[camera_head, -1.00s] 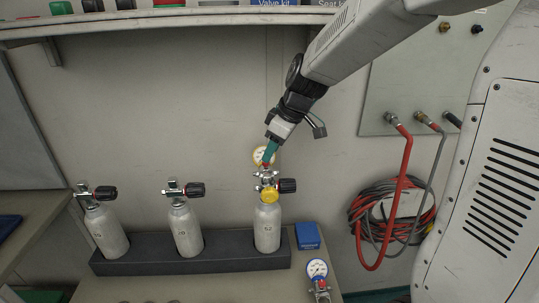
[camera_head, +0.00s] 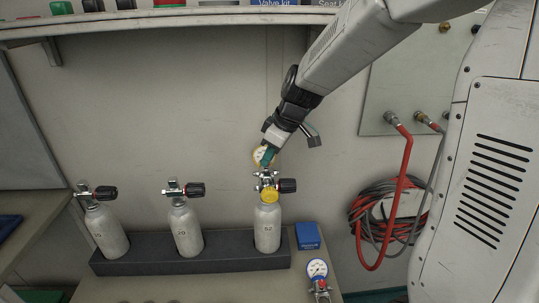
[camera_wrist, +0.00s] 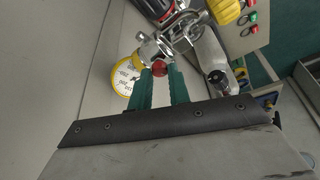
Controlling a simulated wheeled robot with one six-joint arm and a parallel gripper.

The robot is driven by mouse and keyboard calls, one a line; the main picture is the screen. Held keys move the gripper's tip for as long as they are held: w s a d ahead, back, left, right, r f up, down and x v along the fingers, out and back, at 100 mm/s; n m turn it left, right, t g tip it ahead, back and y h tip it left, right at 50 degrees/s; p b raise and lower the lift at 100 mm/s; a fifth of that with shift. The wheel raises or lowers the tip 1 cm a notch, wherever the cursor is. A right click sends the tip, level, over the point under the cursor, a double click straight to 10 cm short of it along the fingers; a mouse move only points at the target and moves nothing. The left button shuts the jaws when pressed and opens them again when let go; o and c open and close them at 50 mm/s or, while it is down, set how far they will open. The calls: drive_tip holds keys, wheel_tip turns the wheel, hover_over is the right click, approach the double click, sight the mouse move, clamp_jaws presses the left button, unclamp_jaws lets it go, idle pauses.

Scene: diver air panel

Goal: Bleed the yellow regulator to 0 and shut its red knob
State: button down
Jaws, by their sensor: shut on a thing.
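The yellow regulator (camera_head: 269,194) sits on the valve of the right-hand bottle (camera_head: 267,226), marked 52. Its yellow-rimmed gauge (camera_head: 259,154) stands above it, partly behind my gripper; in the wrist view the gauge (camera_wrist: 124,75) is left of the fingers and its needle cannot be read. The red knob (camera_wrist: 160,68) shows between my green fingertips in the wrist view. My gripper (camera_head: 268,157) comes down from above and is shut on this red knob. In the wrist view the yellow round part (camera_wrist: 225,9) is at the top right, beyond the metal fittings.
Two more bottles (camera_head: 107,230) (camera_head: 186,230) stand left in the same dark rack (camera_head: 135,266). A blue box (camera_head: 307,236) and a blue-rimmed gauge (camera_head: 317,268) are on the bench at right. Red and grey hoses (camera_head: 400,190) hang from a wall panel. A shelf edge runs above.

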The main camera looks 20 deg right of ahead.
drive_tip(key=shift+m, duration=0.3)
drive_tip(key=m, duration=0.1)
drive_tip(key=m+h, duration=0.1)
drive_tip(key=m, duration=0.1)
drive_tip(key=m+t, duration=0.1)
drive_tip(key=shift+s+a+m+h, duration=0.1)
drive_tip(key=shift+a+m+h, duration=0.2)
drive_tip(key=shift+m, duration=0.1)
drive_tip(key=m+h, duration=0.1)
drive_tip(key=m, duration=0.1)
drive_tip(key=m+h, duration=0.1)
drive_tip(key=m, duration=0.2)
drive_tip(key=shift+a, duration=0.2)
drive_tip(key=m+h, duration=0.1)
drive_tip(key=m, duration=0.2)
drive_tip(key=m+h, duration=0.1)
drive_tip(key=m, duration=0.1)
drive_tip(key=shift+a+m+g, duration=0.2)
drive_tip(key=shift+m+g, duration=0.1)
drive_tip(key=shift+m, duration=0.1)
drive_tip(key=m, duration=0.1)
drive_tip(key=m+h, duration=0.1)
drive_tip(key=m, duration=0.1)
drive_tip(key=m+g, duration=0.1)
drive_tip(key=shift+w+a+m, duration=0.15)
drive_tip(key=shift+w+m, duration=0.1)
drive_tip(key=shift+m, duration=0.05)
drive_tip(key=shift+g, duration=0.3)
drive_tip(key=c, duration=1.3)
unclamp_jaws()
